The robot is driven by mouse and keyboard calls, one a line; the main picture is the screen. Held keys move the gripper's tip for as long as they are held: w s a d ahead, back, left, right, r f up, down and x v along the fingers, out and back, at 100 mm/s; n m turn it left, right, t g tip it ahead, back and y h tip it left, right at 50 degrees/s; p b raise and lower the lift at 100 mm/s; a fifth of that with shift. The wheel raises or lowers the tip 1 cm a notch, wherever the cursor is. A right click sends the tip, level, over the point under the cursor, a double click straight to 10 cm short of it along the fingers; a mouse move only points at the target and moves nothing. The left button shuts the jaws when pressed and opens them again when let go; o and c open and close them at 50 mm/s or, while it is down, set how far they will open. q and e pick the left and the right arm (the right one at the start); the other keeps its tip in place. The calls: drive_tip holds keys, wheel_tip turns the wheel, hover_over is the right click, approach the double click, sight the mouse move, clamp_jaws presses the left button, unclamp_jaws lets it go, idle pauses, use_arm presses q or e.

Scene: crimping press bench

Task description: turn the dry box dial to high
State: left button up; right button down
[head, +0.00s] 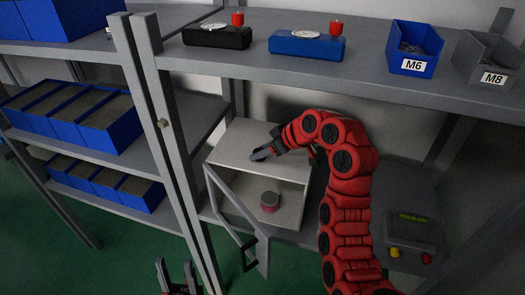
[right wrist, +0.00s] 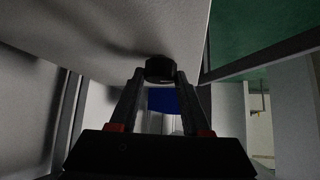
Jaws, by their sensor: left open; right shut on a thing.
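The dry box (head: 238,143) is a pale grey cabinet on the middle shelf in the head view. Its framed door (head: 228,200) hangs open at the front left. The dial (right wrist: 160,69) is a small black round knob on a pale face of the box in the right wrist view. My right gripper (head: 262,153) is at the box's upper part, its fingertips shut on the dial. In the head view the fingers hide the dial, and its setting cannot be read. My left gripper (head: 176,276) is open and empty at the bottom, away from the box.
A pink and grey round item (head: 269,201) is inside the box. A grey press-like unit (head: 410,228) with red and yellow buttons stands right of my right arm. Blue bins (head: 415,50) and devices line the upper shelf. A grey post (head: 165,150) stands left of the box.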

drive_tip(key=shift+f, duration=0.1)
drive_tip(key=shift+c, duration=1.8)
unclamp_jaws()
drive_tip(key=r+p, duration=0.1)
drive_tip(key=p, duration=0.1)
drive_tip(key=d+r+p, duration=0.1)
drive_tip(key=p, duration=0.1)
drive_tip(key=shift+s+d+r, duration=0.15)
drive_tip(key=shift+s+r, duration=0.15)
drive_tip(key=shift+s, duration=0.1)
drive_tip(key=p+v, duration=0.1)
drive_tip(key=v, duration=0.1)
drive_tip(key=shift+s+d, duration=0.2)
drive_tip(key=shift+s, duration=0.05)
drive_tip(key=s+d, duration=0.2)
drive_tip(key=d, duration=0.1)
drive_tip(key=s+d+b, duration=0.1)
drive_tip(key=s+d, duration=0.1)
drive_tip(key=d, duration=0.1)
drive_tip(key=s+d, duration=0.2)
drive_tip(key=d, duration=0.1)
drive_tip(key=shift+f+b, duration=0.3)
drive_tip(key=shift+b, duration=0.1)
drive_tip(key=shift+s+d+r, duration=0.1)
drive_tip(key=shift+s+d, duration=0.3)
